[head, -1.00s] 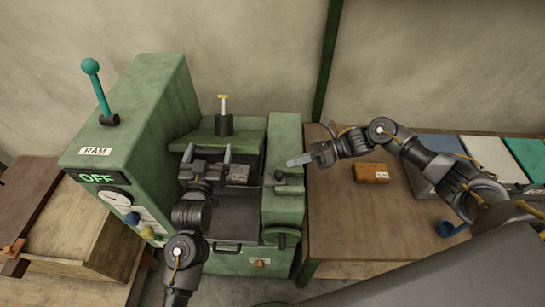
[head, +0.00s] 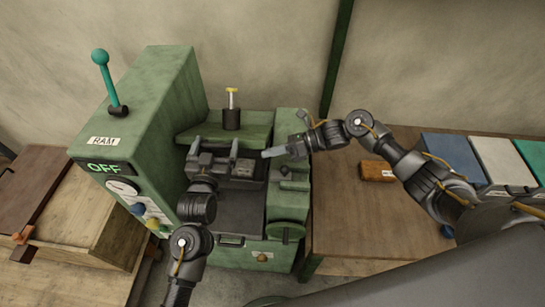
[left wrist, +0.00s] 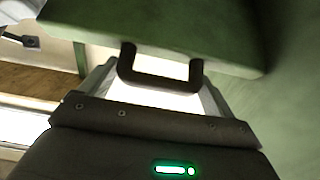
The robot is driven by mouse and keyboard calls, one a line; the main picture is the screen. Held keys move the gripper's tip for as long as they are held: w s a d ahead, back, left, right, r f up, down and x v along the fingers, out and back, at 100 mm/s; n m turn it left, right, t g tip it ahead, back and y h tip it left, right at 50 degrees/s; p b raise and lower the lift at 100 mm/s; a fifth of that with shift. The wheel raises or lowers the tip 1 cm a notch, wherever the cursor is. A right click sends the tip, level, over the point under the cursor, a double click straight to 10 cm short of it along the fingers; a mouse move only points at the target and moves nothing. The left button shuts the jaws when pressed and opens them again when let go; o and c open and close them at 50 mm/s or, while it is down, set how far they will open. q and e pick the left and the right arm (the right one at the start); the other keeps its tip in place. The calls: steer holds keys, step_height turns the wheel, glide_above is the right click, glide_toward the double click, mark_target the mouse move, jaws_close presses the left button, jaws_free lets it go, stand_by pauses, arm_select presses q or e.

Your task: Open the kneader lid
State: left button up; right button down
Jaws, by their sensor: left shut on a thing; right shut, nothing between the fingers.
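The green kneader lid (head: 258,133) is at the back of the machine's open-looking dark front, with the yellow-topped post behind it. In the left wrist view, the lid (left wrist: 170,25) fills the top, and its dark U-shaped handle (left wrist: 160,83) lies between my fingers. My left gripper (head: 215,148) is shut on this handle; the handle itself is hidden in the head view. My right gripper (head: 270,152) is shut and empty, its tips just right of the left gripper, over the machine's right side. I cannot tell how far the lid is tilted.
The ram column (head: 150,130) with a teal-knobbed lever (head: 105,78) and an OFF display stands left. A handwheel (head: 287,229) is at front right. The table (head: 345,215) at right carries an orange block (head: 377,171) and coloured bins (head: 450,152).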

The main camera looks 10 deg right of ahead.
steer(key=shift+r, duration=0.1)
arm_select(q)
steer(key=shift+f, duration=0.15)
arm_select(e)
steer(key=shift+w+d+r, duration=0.25)
steer(key=shift+w+r, duration=0.4)
steer(key=shift+r, duration=0.15)
arm_select(q)
steer(key=o, duration=1.1)
steer(key=shift+o, duration=0.2)
arm_select(e)
steer(key=shift+s+f, duration=0.1)
steer(key=shift+s, duration=0.05)
arm_select(q)
steer(key=shift+s+a, duration=0.1)
steer(key=shift+s, duration=0.05)
steer(key=v, duration=1.2)
arm_select(e)
steer(key=shift+s+f, duration=0.1)
steer(key=shift+f, duration=0.05)
